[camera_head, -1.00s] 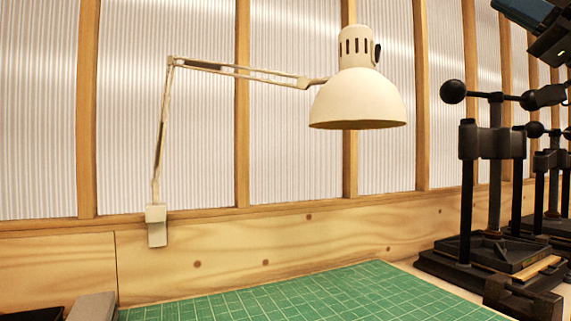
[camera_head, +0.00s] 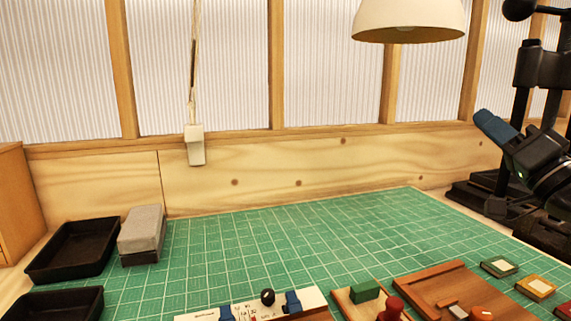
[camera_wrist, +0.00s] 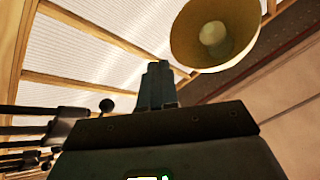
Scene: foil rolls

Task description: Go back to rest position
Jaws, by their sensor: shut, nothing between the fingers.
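My gripper (camera_head: 484,118) is at the right of the head view, raised above the right part of the bench, in front of the black press. Its blue-grey fingers point up and to the left. They are together and hold nothing. In the wrist view, my gripper's fingers (camera_wrist: 156,68) stand closed in the middle, pointing up towards the wall panels, with the cream lamp shade (camera_wrist: 215,35) beyond them at the upper right.
A green cutting mat (camera_head: 280,235) covers the bench, its middle clear. Black trays (camera_head: 75,248) and a grey block (camera_head: 142,230) are at left. Wooden boards (camera_head: 435,285) with small parts lie in front. The lamp (camera_head: 410,18) hangs above; a black press (camera_head: 540,70) stands right.

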